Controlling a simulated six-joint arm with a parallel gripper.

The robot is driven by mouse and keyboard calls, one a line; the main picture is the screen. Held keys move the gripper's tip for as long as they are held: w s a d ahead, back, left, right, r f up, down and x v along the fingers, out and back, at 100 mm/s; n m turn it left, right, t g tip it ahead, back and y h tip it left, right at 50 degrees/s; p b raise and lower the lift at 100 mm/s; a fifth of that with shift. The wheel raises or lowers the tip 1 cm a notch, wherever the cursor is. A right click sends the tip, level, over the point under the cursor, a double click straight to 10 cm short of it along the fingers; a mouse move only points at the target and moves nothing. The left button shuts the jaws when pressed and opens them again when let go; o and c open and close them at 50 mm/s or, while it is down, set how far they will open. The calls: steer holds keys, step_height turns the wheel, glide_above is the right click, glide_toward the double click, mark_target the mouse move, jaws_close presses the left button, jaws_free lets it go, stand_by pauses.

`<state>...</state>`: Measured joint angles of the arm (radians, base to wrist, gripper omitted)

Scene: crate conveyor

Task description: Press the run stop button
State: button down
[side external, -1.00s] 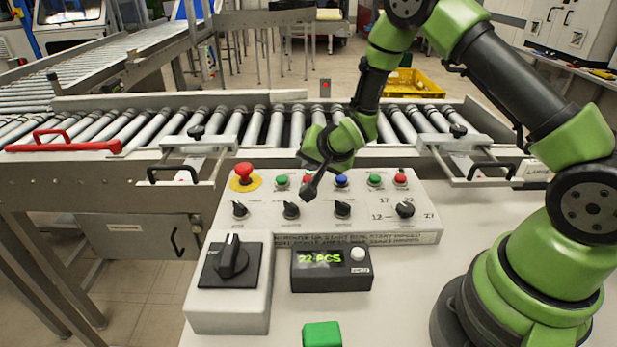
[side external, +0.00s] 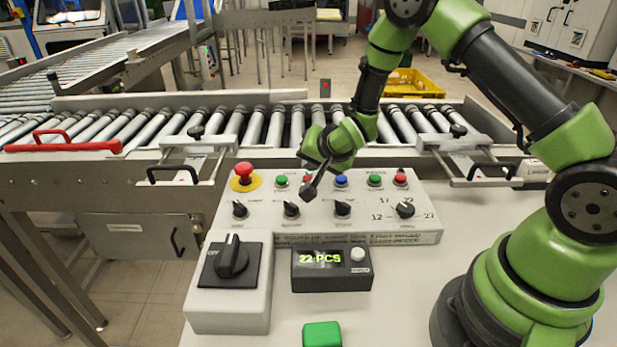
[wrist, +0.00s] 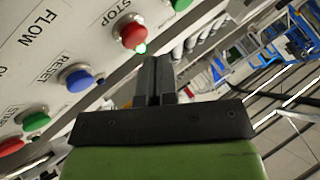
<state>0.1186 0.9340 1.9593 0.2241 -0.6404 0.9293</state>
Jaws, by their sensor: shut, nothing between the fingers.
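The white control panel (side external: 262,209) carries a row of coloured buttons. In the wrist view a red button (wrist: 131,34) labelled STOP sits between a green button (wrist: 180,4) and the blue RESET button (wrist: 82,77). My gripper is shut and empty, pointing down at the panel near this button. In the wrist view its fingertips (wrist: 149,62) appear just below the red cap, by a small green light. I cannot tell whether they touch anything.
A red mushroom button (side external: 243,171) on a yellow base is at the panel's left. Another green (side external: 375,180) and red button (side external: 400,178) are at right. Black knobs line the front row. A display box (side external: 331,283) and a large rotary switch box (side external: 228,312) stand in front.

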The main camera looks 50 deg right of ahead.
mark_target(311, 177)
stand_by(0.5)
steer(key=shift+f, duration=0.45)
steer(key=shift+f, duration=0.4)
stand_by(0.5)
stand_by(0.3)
steer(key=shift+r, duration=0.85)
steer(key=shift+r, duration=2.5)
steer(key=shift+r, duration=0.1)
